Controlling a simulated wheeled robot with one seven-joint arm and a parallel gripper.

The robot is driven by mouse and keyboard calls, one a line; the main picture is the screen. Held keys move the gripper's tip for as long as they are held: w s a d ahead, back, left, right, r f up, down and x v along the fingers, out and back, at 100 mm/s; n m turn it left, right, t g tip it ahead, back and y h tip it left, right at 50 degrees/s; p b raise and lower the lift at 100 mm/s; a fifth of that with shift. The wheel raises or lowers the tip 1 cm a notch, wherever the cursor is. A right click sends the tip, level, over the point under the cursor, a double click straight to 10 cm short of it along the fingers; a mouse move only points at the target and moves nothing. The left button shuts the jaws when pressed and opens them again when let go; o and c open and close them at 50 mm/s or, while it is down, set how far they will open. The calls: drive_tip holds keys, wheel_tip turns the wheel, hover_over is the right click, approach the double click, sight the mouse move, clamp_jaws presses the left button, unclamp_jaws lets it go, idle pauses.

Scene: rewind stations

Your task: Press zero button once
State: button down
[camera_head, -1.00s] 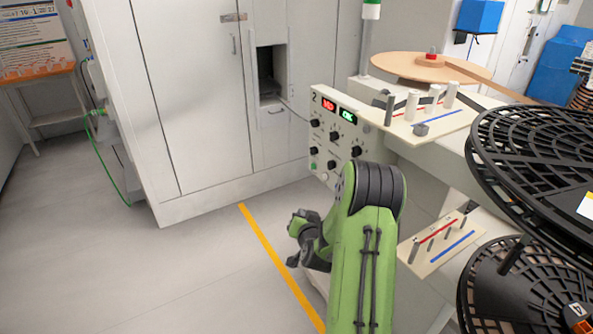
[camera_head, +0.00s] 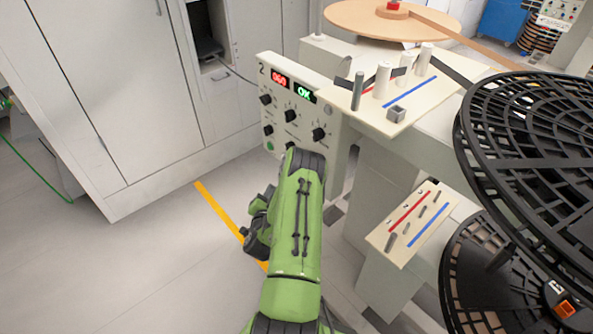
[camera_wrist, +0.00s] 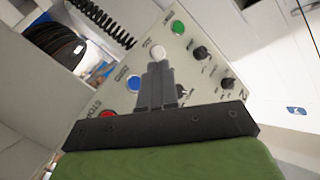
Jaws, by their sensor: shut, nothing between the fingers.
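The control panel (camera_head: 300,112), marked 2, stands ahead of my green arm. It has a red-digit display (camera_head: 279,80), a green OK display (camera_head: 305,95) and several black knobs. In the wrist view the panel (camera_wrist: 205,70) is tilted, with a white button (camera_wrist: 157,52), a green button (camera_wrist: 178,27), a blue button (camera_wrist: 133,83) and a red button (camera_wrist: 107,115). Their small labels are hard to read, so I cannot tell for certain which is zero. My gripper (camera_wrist: 156,68) is shut and empty, its tips just below the white button in the picture; contact is unclear. My arm hides the gripper in the head view.
A cream shelf with pegs (camera_head: 440,90) juts out right of the panel, and a lower peg plate (camera_head: 405,245) sits below. Black reels (camera_head: 530,130) stand at the right. Grey cabinets (camera_head: 110,90) are behind left.

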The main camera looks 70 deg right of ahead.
drive_tip(key=s+d+b, duration=0.3)
drive_tip(key=s+d, duration=0.1)
drive_tip(key=d, duration=0.3)
drive_tip(key=shift+d, duration=0.3)
drive_tip(key=shift+b, duration=0.3)
idle(1.4)
drive_tip(key=shift+s+d, duration=0.2)
drive_tip(key=shift+d, duration=0.15)
drive_tip(key=shift+s+d, duration=0.15)
drive_tip(key=shift+d, duration=0.2)
idle(0.7)
drive_tip(key=shift+a, duration=0.1)
drive_tip(key=shift+w+a, duration=0.35)
drive_tip(key=shift+a, duration=0.25)
drive_tip(key=shift+w+a+p, duration=0.4)
drive_tip(key=shift+a+p, duration=0.1)
drive_tip(key=shift+a, duration=0.25)
drive_tip(key=shift+w+a+p, duration=0.35)
drive_tip(key=shift+a+p, duration=0.2)
drive_tip(key=shift+a, duration=0.2)
drive_tip(key=shift+w+a+p, duration=0.4)
drive_tip(key=shift+a+p, duration=0.1)
drive_tip(key=shift+a, duration=0.25)
